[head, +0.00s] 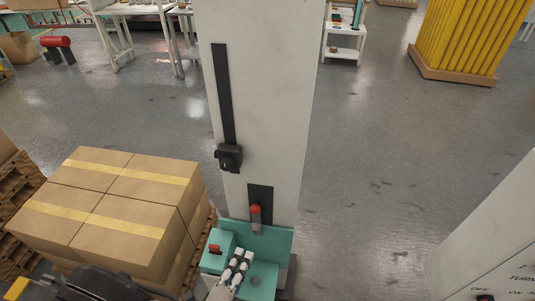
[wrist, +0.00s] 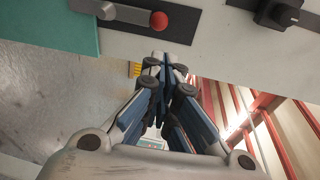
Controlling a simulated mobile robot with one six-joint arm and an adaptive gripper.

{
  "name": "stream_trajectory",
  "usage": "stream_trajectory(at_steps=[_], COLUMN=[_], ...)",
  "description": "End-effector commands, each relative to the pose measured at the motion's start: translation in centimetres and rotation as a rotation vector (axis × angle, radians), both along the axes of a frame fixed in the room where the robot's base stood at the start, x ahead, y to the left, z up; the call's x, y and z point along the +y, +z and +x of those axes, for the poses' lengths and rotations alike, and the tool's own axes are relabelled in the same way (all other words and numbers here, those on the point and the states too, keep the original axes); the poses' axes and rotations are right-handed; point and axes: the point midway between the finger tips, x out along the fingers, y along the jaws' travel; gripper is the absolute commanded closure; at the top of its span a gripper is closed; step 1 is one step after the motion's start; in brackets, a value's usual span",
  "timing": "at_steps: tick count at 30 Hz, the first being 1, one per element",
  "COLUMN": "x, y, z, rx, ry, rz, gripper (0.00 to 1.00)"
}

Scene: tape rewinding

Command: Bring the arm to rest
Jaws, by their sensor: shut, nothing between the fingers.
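My gripper (head: 241,261) is low in the head view, above the teal base (head: 283,241) of a tall pale machine column (head: 265,90). It is empty, and its fingers are together. In the wrist view the closed fingers of my gripper (wrist: 166,60) point toward the machine's pale panel (wrist: 222,45). A lever with a red ball end (wrist: 159,20) and a black knob (wrist: 285,12) are on that panel, apart from the fingers.
Stacked cardboard boxes (head: 113,208) on a pallet stand at the left. A pale cabinet (head: 495,235) with lettering is at the lower right. A black knob (head: 229,156) and red-tipped lever (head: 255,213) protrude from the column. Grey floor (head: 390,150) lies open to its right.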

Motion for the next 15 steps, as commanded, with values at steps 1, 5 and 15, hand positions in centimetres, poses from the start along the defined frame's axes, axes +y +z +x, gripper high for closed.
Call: stream_trajectory(at_steps=[1, 5, 15], x=[-0.9, -5.3, -18.6], y=[1.4, 5.7, 14.6], z=[0.8, 2.5, 0.6], rx=[-0.012, -0.073, -0.439], ry=[-0.070, -0.340, -1.176], rz=[0.064, 0.311, 1.079], gripper=[1.00, 1.00, 1.00])
